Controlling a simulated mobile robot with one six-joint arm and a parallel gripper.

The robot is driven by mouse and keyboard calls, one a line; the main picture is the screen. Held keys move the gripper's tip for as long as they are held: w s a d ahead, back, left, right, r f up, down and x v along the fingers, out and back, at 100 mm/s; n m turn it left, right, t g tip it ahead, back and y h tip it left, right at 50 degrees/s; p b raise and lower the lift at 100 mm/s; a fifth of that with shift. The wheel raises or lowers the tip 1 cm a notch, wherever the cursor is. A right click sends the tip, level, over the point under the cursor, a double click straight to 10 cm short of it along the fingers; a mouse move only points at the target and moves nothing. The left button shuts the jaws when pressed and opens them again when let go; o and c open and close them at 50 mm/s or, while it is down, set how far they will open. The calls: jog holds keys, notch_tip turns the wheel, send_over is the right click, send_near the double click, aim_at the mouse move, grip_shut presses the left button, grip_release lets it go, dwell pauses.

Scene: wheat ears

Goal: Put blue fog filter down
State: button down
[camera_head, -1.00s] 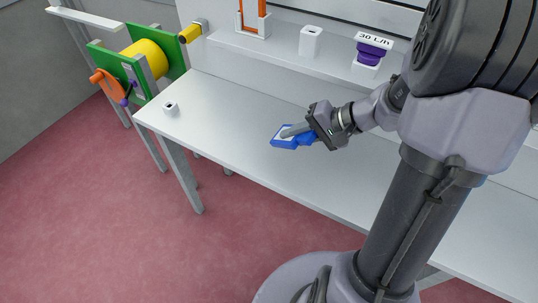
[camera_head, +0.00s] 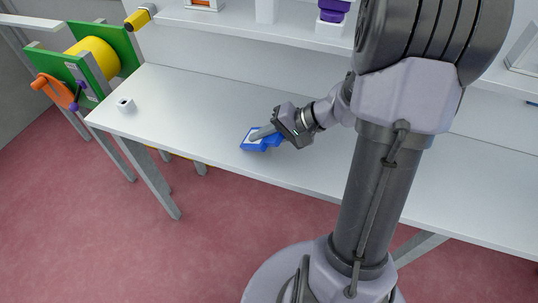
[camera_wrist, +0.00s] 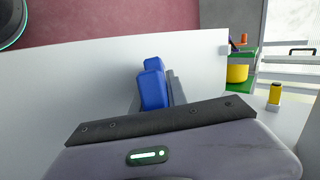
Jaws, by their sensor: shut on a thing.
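The blue fog filter (camera_head: 254,144) is a small blue block with a pale face. My gripper (camera_head: 264,133) is shut on it, over the middle of the white table (camera_head: 190,100). In the wrist view the blue fog filter (camera_wrist: 152,86) stands out from between the fingers (camera_wrist: 172,88), above the white surface. I cannot tell whether it touches the table top. Part of it is hidden by the fingers.
A small white holder (camera_head: 125,104) stands at the table's left end. A white shelf (camera_head: 225,22) at the back bears a purple item (camera_head: 333,10). A green frame with a yellow drum (camera_head: 92,58) stands left of the table.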

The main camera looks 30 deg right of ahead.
jog(key=shift+r, duration=0.1)
jog(key=c, duration=1.5)
grip_release()
jog(key=p+v, duration=0.4)
jog(key=v, duration=0.4)
jog(key=shift+r, duration=0.1)
